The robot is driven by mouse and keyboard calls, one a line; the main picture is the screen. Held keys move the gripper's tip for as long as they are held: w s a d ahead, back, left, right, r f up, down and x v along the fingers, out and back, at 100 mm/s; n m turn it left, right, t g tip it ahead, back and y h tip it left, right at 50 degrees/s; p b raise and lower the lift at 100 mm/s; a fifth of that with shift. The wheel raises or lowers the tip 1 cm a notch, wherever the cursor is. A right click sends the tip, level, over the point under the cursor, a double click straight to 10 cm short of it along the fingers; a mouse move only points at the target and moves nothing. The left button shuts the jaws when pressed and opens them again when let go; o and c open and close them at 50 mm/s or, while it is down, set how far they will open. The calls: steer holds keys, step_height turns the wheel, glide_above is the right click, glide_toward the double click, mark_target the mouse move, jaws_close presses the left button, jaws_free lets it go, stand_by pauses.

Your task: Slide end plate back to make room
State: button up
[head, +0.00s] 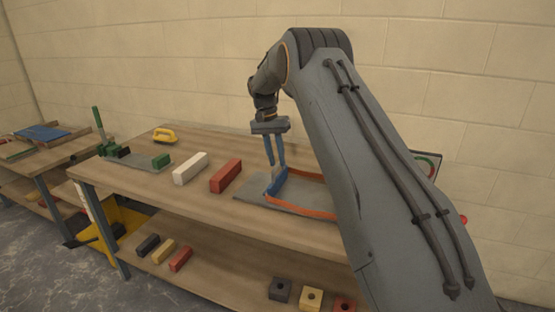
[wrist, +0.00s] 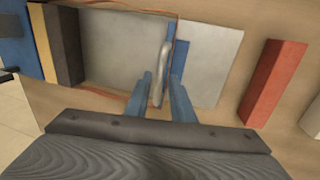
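The blue end plate (head: 277,181) stands upright across a grey board (head: 252,194) on the bench, at the left end of an orange-edged frame. In the wrist view the plate (wrist: 176,62) is a narrow blue strip with a pale grey handle (wrist: 161,72) beside it. My gripper (head: 276,165) points down over the plate. In the wrist view its two blue fingers (wrist: 159,85) stand apart, one on each side of the handle. A gap shows between the fingers and the handle. The fingertips' exact depth is hard to tell.
A red bar (head: 226,177) and a white bar (head: 190,168) lie left of the board. A yellow-handled tool (head: 165,135) and a green-handled device (head: 98,122) stand farther left. Black (wrist: 65,45) and yellow (wrist: 43,42) strips border the frame's other end. My arm hides the bench's right side.

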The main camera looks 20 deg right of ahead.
steer(key=shift+o, duration=0.4)
step_height(320, 180, up, 8)
steer(key=a+b, duration=0.1)
steer(key=b, duration=0.1)
steer(key=shift+w+f, duration=0.2)
steer(key=shift+w, duration=0.25)
steer(key=shift+s, duration=0.1)
steer(key=s+a+f+n, duration=0.2)
steer(key=s+f, duration=0.1)
steer(key=s, duration=1.1)
steer(key=s+a+f+n+t+y, duration=0.1)
steer(key=s+f+n, duration=0.2)
steer(key=s, duration=1.1)
steer(key=s+a+f+n, duration=0.2)
steer(key=s+f, duration=0.3)
steer(key=s, duration=0.9)
steer(key=shift+s+a+n+t+y, duration=0.25)
steer(key=shift+a+n+t+y, duration=0.05)
steer(key=shift+n+t+y, duration=0.1)
